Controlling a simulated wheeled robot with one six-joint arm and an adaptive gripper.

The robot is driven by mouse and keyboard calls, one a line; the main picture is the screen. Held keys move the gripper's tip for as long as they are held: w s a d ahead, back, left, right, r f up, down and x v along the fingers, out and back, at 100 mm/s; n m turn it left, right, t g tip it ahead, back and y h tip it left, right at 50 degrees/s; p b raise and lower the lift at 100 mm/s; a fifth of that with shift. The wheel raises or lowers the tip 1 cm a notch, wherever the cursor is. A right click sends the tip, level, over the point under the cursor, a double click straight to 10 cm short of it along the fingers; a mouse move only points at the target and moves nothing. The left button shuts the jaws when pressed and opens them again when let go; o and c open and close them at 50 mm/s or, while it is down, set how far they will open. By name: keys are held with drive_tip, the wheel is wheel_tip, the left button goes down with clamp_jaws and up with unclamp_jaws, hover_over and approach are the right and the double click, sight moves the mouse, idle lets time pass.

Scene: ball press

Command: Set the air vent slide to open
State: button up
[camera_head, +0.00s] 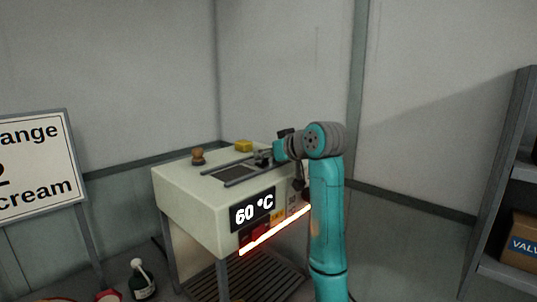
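A cream machine (185,195) stands on legs in the corner. Its front display (252,210) reads 60 °C. On its top is a dark rectangular opening or panel (233,173) between two grey rails, which looks like the air vent slide. My teal and grey arm reaches in from the right. Its small dark end, my gripper (265,157), is over the right end of the rails. The fingers are too small to make out, and whether they touch the slide is unclear. The arm hides the machine's right side.
A brown knob (198,156) and a yellow block (243,146) are on the machine's top. A glowing orange-red strip (270,232) runs along its front. A sign (35,165) and bottle (142,279) stand left; a shelf (500,200) stands right.

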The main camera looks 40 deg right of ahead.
drive_tip(key=shift+s, duration=0.1)
drive_tip(key=v, duration=1.1)
drive_tip(key=shift+s+r, duration=0.25)
drive_tip(key=shift+s, duration=0.1)
drive_tip(key=shift+a, duration=0.1)
